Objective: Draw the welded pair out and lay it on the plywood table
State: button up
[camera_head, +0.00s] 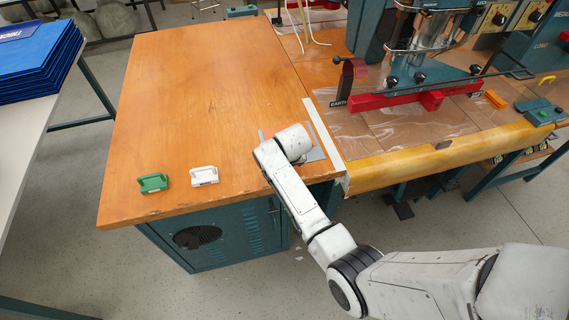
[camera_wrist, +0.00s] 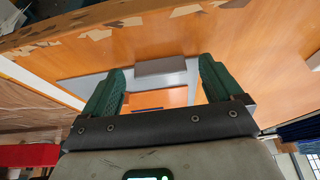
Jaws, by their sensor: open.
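The orange-brown plywood table (camera_head: 205,90) fills the left middle of the head view. A flat grey sheet (camera_head: 316,154) lies at its front right, partly hidden by my arm. In the wrist view the grey sheet (camera_wrist: 185,74) lies under my gripper, with a grey-brown block (camera_wrist: 160,65) at it. My gripper (camera_wrist: 162,72) is open, its two green fingers apart on either side of the block; contact cannot be told. An orange patch with a dark blue edge (camera_wrist: 150,108) shows between the fingers. I cannot make out which piece is the welded pair.
A green handled block (camera_head: 153,183) and a white one (camera_head: 204,176) stand near the table's front edge. The welding machine's red bar (camera_head: 400,100) is at right, over clear film. Stacked blue folders (camera_head: 35,60) lie on a side table. The plywood's left and back are clear.

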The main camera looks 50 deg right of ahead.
jog(key=v, duration=1)
jog(key=shift+s+r, duration=0.2)
jog(key=shift+r, duration=0.15)
jog(key=shift+a, duration=0.15)
jog(key=s+a+f+n+g, duration=0.1)
jog(key=s+a, duration=0.3)
jog(key=s, duration=0.4)
jog(key=s+a+f+n+y, duration=0.1)
jog(key=s+a+n, duration=0.2)
jog(key=s, duration=0.5)
jog(key=s+a+f+n+g+y, duration=0.1)
jog(key=s+a+f+n, duration=0.1)
jog(key=s+a, duration=0.4)
jog(key=s, duration=0.3)
jog(key=shift+g, duration=0.3)
